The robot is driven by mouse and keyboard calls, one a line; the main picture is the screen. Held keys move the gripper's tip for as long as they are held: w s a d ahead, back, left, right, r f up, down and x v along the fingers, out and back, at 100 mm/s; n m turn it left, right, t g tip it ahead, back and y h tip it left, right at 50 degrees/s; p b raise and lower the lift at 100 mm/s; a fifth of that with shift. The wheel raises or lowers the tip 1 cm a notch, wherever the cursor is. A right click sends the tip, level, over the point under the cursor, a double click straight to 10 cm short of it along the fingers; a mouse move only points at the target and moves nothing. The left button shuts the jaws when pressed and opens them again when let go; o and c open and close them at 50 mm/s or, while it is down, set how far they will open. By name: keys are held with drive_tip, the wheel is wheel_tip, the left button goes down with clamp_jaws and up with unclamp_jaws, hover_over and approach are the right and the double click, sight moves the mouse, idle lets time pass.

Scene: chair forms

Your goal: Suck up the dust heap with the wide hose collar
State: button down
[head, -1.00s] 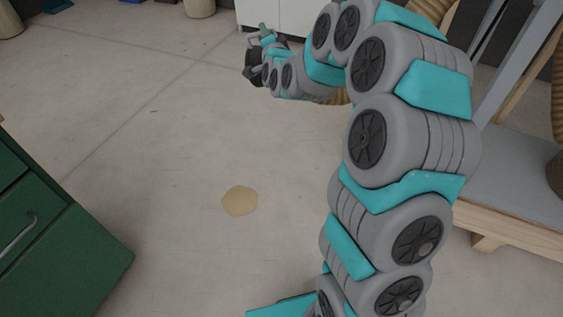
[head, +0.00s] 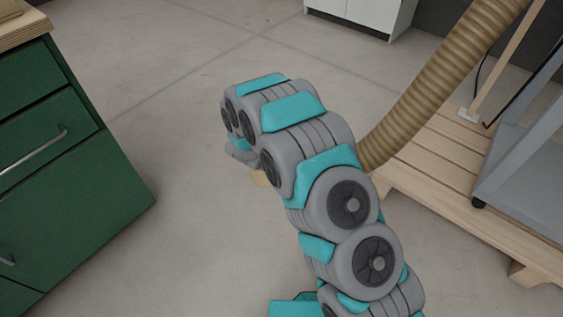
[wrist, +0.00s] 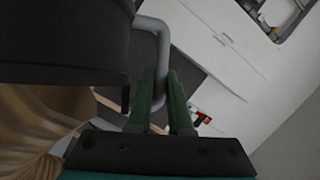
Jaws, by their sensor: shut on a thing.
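My gripper (wrist: 163,85) shows in the wrist view with its two green fingers shut on the grey handle (wrist: 161,34) of a wide dark collar (wrist: 60,45). The ribbed tan hose (wrist: 38,125) shows beside the collar there. In the head view the hose (head: 440,82) runs from the top right down behind my arm. The tan dust heap (head: 261,179) lies on the floor, mostly hidden behind my arm. The gripper and collar are hidden behind my arm in the head view, so I cannot tell whether the collar touches the heap.
A green drawer cabinet (head: 75,190) stands at the left. A slatted wooden platform (head: 425,175) with a grey frame (head: 525,150) is at the right. A white cabinet (head: 365,12) stands at the back. The floor between them is clear.

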drive_tip(key=s+a+f+m+g+h+b, duration=0.25)
drive_tip(key=s+a+f+b, duration=0.2)
drive_tip(key=s+f, duration=0.8)
drive_tip(key=w+a+f, duration=0.3)
drive_tip(key=w+f, duration=0.4)
drive_tip(key=f, duration=0.2)
drive_tip(key=shift+w+a+f+n, duration=0.2)
drive_tip(key=shift+w+f+n, duration=0.15)
drive_tip(key=shift+w+n, duration=0.1)
drive_tip(key=shift+h, duration=0.25)
